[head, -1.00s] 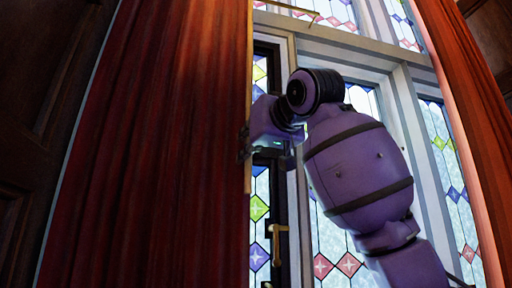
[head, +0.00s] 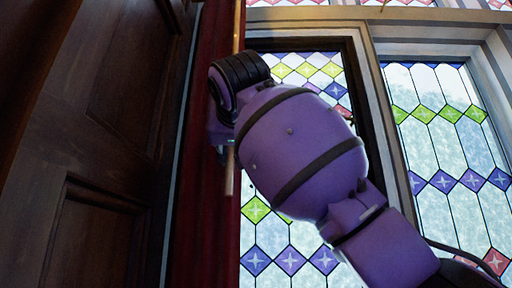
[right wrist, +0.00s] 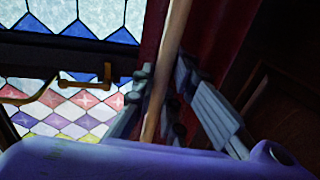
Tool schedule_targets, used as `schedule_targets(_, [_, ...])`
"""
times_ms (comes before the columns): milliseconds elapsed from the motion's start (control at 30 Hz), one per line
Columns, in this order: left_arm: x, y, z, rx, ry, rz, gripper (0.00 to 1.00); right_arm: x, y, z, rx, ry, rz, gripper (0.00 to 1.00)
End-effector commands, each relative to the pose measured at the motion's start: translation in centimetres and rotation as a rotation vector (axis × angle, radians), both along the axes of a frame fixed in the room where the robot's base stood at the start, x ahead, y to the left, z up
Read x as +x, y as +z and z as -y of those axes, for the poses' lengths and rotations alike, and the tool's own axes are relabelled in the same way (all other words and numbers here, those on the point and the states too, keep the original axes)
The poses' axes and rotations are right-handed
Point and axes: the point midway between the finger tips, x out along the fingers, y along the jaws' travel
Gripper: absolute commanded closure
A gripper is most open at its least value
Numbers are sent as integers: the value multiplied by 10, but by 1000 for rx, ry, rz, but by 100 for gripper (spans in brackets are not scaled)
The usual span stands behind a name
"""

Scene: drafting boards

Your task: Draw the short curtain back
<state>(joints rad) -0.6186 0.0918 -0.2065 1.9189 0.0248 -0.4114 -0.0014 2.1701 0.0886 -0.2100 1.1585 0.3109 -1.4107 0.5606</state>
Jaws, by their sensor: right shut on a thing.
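The dark red curtain (head: 207,240) hangs as a narrow strip at the left side of the stained-glass window in the head view. A slim wooden rod (head: 236,30) runs along its right edge. My right gripper (head: 221,140) is at this rod, partly hidden behind my purple wrist. In the right wrist view my right gripper (right wrist: 160,98) has its fingers on both sides of the rod (right wrist: 166,65), shut on it. Red curtain cloth (right wrist: 215,40) shows behind the rod there. My left gripper is not in view.
Dark wood panelling (head: 110,130) stands close on the left. The stained-glass window (head: 435,120) fills the right, with a dark inner frame (head: 357,100). A brass handle (right wrist: 107,74) shows in the right wrist view, left of my gripper.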

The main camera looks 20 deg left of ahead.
Motion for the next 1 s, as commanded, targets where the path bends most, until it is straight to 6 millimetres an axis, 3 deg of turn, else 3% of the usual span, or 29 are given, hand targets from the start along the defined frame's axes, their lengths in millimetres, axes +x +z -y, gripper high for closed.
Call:
schedule_targets(133, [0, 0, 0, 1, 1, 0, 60, -3, -1, -12, -1, 2, -3, 100])
schedule_targets(533, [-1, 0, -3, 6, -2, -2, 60, -4, -1, -14, -1, 1, -3, 100])
schedule_targets(567, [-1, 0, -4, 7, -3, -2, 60, -4, -1, -14, -1, 1, -3, 87])
schedule_targets(700, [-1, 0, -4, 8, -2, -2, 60, -4, -1, -14, -1, 1, -2, 69])
schedule_targets(1000, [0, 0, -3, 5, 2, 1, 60, -4, 0, -13, 0, 1, -1, 68])
